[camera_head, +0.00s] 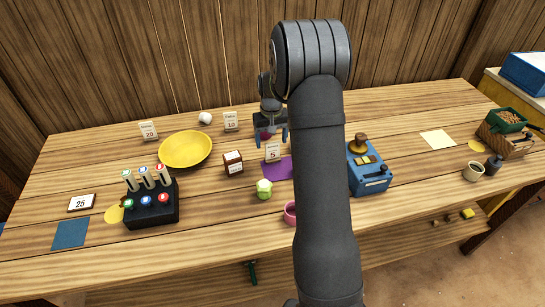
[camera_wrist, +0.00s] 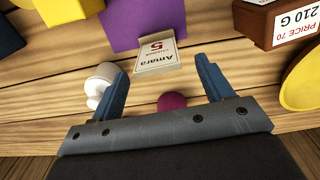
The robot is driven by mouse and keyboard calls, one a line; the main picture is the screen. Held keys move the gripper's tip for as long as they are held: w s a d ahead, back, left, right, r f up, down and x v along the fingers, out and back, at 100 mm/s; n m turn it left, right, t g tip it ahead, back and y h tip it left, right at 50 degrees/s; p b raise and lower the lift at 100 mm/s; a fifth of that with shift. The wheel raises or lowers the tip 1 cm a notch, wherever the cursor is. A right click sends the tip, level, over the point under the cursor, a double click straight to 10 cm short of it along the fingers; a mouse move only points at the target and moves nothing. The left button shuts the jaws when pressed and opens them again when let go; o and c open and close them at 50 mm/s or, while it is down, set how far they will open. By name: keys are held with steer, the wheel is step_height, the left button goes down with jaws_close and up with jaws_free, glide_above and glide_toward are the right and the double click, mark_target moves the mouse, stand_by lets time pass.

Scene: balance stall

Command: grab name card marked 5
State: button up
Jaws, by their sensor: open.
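The name card marked 5 (camera_head: 273,152) is a small white standing card on the wooden table, by the far edge of a purple sheet. In the wrist view the card (camera_wrist: 157,56) shows upside down with "Amara" and a 5. My gripper (camera_head: 271,141) is open just behind the card in the head view. In the wrist view my gripper (camera_wrist: 163,66) has its two blue fingers spread, with the card just beyond the tips and roughly centred between them. Nothing is held. A magenta round thing (camera_wrist: 171,102) shows between the fingers, nearer the palm.
The purple sheet (camera_head: 279,170) lies in front of the card. A brown box (camera_head: 232,163) and yellow bowl (camera_head: 186,150) stand left. A white knobbed piece (camera_wrist: 99,82) appears close beside one finger. Cards marked 10 (camera_head: 231,121) and 20 (camera_head: 148,131) stand farther back. A blue device (camera_head: 370,177) is right.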

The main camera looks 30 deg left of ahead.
mark_target(272, 158)
steer(key=f, duration=0.5)
steer(key=shift+s+d+f, duration=0.1)
steer(key=shift+s+d, duration=0.1)
steer(key=shift+d, duration=0.1)
steer(key=shift+c, duration=0.4)
steer(key=c, duration=1)
